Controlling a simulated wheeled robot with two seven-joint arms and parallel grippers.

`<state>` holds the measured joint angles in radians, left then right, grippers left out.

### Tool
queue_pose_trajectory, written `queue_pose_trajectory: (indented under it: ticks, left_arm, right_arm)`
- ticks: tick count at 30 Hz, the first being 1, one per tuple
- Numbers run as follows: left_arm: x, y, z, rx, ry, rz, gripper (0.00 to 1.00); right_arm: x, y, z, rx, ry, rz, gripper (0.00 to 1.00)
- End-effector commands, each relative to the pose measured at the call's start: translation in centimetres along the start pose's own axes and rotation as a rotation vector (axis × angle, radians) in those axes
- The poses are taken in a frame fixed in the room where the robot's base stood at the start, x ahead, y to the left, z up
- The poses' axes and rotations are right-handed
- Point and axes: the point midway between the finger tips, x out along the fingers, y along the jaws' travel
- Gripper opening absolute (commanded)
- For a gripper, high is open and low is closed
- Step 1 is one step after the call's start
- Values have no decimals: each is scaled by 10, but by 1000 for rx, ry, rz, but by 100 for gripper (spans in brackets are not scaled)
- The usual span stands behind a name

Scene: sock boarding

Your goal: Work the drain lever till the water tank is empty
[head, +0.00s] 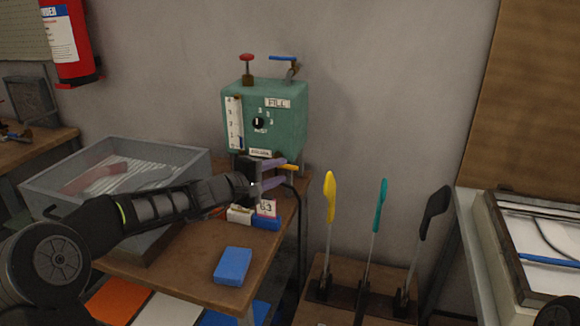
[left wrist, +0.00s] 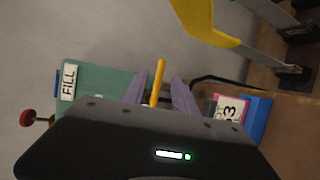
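The green water tank (head: 285,120) stands against the wall with a FILL label, a round dial and a white level gauge (head: 235,122). Dark blue shows low in the gauge; the exact level is too small to read. The yellow lever (head: 291,167) sticks out under the tank, near a small label (head: 260,153). My left gripper (head: 284,172) is open, its purple fingers on either side of the lever. In the left wrist view the lever (left wrist: 157,82) stands between the fingertips (left wrist: 160,85), closer to the left one, with a gap on the right.
A red knob (head: 247,60) and blue-handled valve (head: 284,58) top the tank. A grey bin (head: 190,165), blue block (head: 232,265) and numbered card (head: 267,208) are on the wooden bench. Yellow (head: 329,190), teal (head: 381,200) and black (head: 434,210) paddles stand upright at right.

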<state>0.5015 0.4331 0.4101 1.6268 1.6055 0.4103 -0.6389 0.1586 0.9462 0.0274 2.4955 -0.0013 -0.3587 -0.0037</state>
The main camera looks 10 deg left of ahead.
Motion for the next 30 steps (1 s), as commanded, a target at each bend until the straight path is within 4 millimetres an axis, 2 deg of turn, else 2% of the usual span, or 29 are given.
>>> queue_pose_trajectory:
  ticks: [3,9,13,20,30]
  left_arm:
    - [20,2,1,-3,-3,1,33]
    - [46,2,1,-2,-1,1,33]
    - [53,1,0,-1,0,0,33]
    - [53,0,0,0,0,0,33]
    - [53,0,0,-1,0,0,6]
  right_arm:
    - [-7,-3,0,0,0,0,36]
    - [-14,-5,0,0,0,0,36]
    - [-15,-6,0,0,0,0,36]
    - [-14,-6,0,0,0,0,36]
    - [-14,-6,0,0,0,0,36]
